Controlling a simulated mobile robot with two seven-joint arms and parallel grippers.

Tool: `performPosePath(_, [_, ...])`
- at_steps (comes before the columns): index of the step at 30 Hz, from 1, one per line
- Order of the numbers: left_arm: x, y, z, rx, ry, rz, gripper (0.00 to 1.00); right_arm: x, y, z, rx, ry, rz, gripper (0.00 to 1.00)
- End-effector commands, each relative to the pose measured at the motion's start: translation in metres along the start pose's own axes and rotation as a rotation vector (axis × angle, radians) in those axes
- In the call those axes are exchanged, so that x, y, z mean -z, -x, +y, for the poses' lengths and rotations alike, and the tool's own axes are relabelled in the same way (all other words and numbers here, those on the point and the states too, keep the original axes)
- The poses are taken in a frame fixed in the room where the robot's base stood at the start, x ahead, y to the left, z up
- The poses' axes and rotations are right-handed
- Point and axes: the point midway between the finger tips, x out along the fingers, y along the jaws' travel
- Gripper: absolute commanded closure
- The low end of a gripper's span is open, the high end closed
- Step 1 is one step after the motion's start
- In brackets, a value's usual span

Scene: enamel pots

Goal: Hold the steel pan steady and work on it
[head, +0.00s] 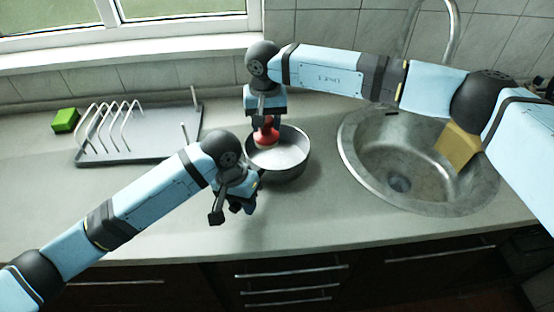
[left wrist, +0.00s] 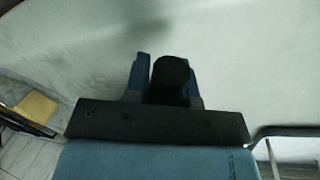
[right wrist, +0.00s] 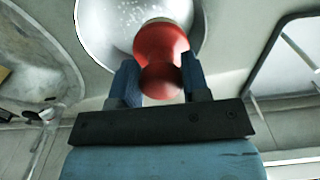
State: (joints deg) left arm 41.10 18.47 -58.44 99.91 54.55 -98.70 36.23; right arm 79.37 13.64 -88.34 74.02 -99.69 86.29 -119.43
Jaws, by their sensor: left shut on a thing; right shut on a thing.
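The steel pan (head: 300,165) stands on the counter left of the sink, its inside pale with white specks in the right wrist view (right wrist: 97,25). My left gripper (head: 238,203) is at the pan's lower left, shut on its dark handle, whose round black end (left wrist: 172,72) shows between the fingers in the left wrist view. My right gripper (head: 265,118) is above the pan's back left part, shut on a red scrubber (head: 266,135), which also shows in the right wrist view (right wrist: 161,55). The scrubber is down inside the pan; its underside is hidden.
A round steel sink (head: 400,187) is on the right, with a tan block (head: 458,146) leaning at its right side and a tap (head: 452,35) behind. A dish rack (head: 125,150) and a green sponge (head: 64,120) are at the left. The front counter is clear.

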Motion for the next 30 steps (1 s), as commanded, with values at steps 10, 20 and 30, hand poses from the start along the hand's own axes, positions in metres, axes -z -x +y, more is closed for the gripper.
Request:
performPosePath(10, [0.0, 0.0, 0.0, 0.0, 0.0, 0.001, 0.98, 0.0, -0.035, 0.0, -0.001, -0.001, -0.001, 0.8])
performPosePath(20, [0.0, 0.0, 0.0, 0.0, 0.0, 0.001, 0.98, 0.0, -0.046, 0.0, 0.0, 0.0, 0.0, 0.8])
performPosePath(30, [0.0, 0.0, 0.0, 0.0, 0.0, 0.001, 0.98, 0.0, -0.046, 0.0, 0.0, 0.0, 0.0, 0.8])
